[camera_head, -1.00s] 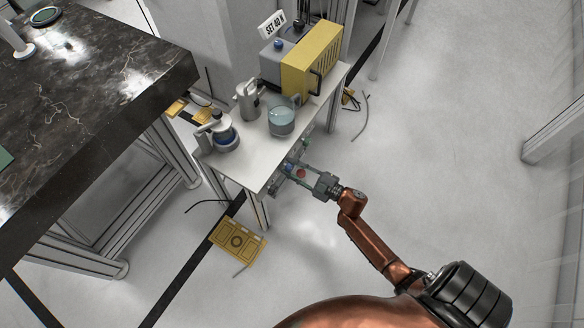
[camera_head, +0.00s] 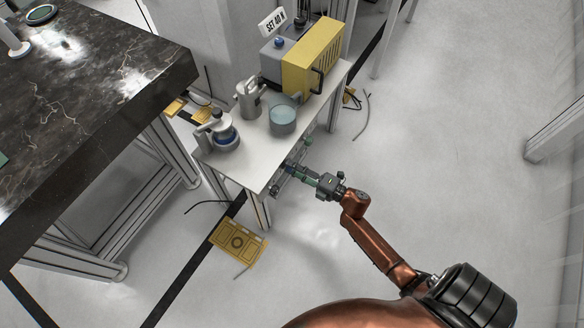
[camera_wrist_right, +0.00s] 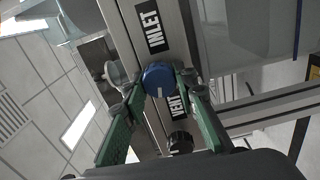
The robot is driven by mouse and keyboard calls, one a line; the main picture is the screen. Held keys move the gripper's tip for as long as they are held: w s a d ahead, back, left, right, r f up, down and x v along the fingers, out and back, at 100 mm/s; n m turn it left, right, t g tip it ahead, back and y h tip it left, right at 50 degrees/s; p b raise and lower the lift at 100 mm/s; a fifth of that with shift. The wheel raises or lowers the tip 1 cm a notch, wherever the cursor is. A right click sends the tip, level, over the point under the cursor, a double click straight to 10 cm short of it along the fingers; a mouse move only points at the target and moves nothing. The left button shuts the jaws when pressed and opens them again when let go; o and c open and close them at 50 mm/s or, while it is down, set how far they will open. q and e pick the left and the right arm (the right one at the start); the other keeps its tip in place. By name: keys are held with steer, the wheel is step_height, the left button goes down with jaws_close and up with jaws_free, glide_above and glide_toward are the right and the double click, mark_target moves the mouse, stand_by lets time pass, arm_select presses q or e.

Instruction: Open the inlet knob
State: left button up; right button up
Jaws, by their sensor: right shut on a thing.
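In the right wrist view a round blue knob (camera_wrist_right: 159,76) with a white mark sits on a metal panel, between an INLET label (camera_wrist_right: 153,31) and a VENT label (camera_wrist_right: 174,107). My right gripper (camera_wrist_right: 162,86) has its green fingers on both sides of the blue knob and is shut on it. In the head view my right gripper (camera_head: 298,171) reaches in from the right to the panel at the table's front edge, where its fingers largely hide the knob. My left gripper is not in view.
A black knob (camera_wrist_right: 180,142) lies close by, near the VENT label. A green knob (camera_head: 308,141) is farther along the panel. The white table (camera_head: 262,157) carries vessels and a yellow-and-grey instrument (camera_head: 312,62).

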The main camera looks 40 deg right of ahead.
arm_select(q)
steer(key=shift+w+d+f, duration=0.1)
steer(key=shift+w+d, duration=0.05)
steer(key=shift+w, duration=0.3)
arm_select(e)
steer(key=shift+f+n, duration=0.15)
steer(key=shift+n, duration=0.45)
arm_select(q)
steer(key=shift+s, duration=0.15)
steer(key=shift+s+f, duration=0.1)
arm_select(e)
steer(key=o, duration=1.2)
steer(key=shift+c, duration=0.2)
steer(key=v, duration=1.2)
steer(key=shift+s, duration=0.1)
